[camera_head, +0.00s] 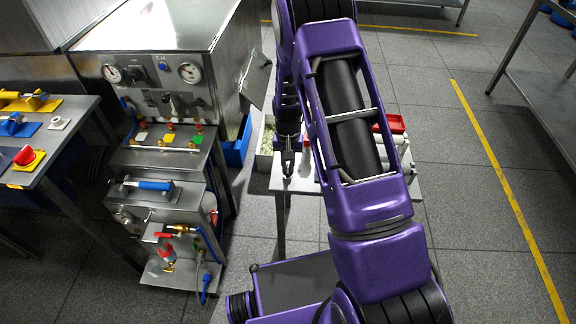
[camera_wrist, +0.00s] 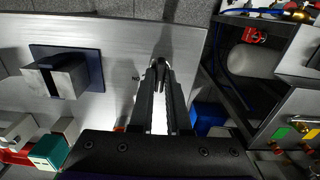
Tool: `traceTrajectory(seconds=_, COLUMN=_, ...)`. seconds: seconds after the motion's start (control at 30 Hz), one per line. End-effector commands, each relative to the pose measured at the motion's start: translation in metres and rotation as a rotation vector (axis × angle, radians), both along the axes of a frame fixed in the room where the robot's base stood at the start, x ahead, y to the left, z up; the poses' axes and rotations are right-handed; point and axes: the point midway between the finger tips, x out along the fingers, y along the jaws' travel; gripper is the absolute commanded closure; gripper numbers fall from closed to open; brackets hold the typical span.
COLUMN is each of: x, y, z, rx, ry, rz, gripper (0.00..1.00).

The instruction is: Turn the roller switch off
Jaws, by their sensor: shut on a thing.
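My gripper (camera_head: 288,170) is low at the left part of a small metal table (camera_head: 290,185), partly beside my own arm. In the wrist view my gripper (camera_wrist: 159,64) points at the bare metal top near its edge, with its fingertips drawn together. A small dark thing is pinched at the tips; it is mostly hidden and I cannot clearly make out its shape. It may be the roller switch. I see no other clear switch on the tabletop.
A metal block on a dark blue plate (camera_wrist: 40,52) stands on the tabletop, left of my gripper in the wrist view. A red tray (camera_head: 393,123) is at the table's back right. A steel machine with gauges (camera_head: 190,72) and a valve rack (camera_head: 165,192) stand at left.

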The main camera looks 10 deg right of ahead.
Motion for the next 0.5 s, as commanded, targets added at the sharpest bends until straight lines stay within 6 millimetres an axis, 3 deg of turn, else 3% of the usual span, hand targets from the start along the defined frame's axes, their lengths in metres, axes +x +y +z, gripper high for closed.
traceTrajectory(seconds=0.2, x=0.0003, y=0.0002, z=0.0004, rx=0.000, ry=-0.001, rz=0.003, gripper=1.00)
traceTrajectory(seconds=0.23, x=0.0003, y=0.0002, z=0.0004, rx=0.000, ry=-0.001, rz=0.003, gripper=0.83)
traceTrajectory(seconds=0.37, x=0.0003, y=0.0002, z=0.0004, rx=0.000, ry=-0.001, rz=0.002, gripper=0.60)
traceTrajectory(seconds=0.4, x=0.0003, y=0.0001, z=0.0003, rx=0.000, ry=-0.001, rz=0.002, gripper=0.55)
traceTrajectory(seconds=0.5, x=0.0002, y=0.0002, z=0.0002, rx=0.000, ry=0.000, rz=0.001, gripper=0.55)
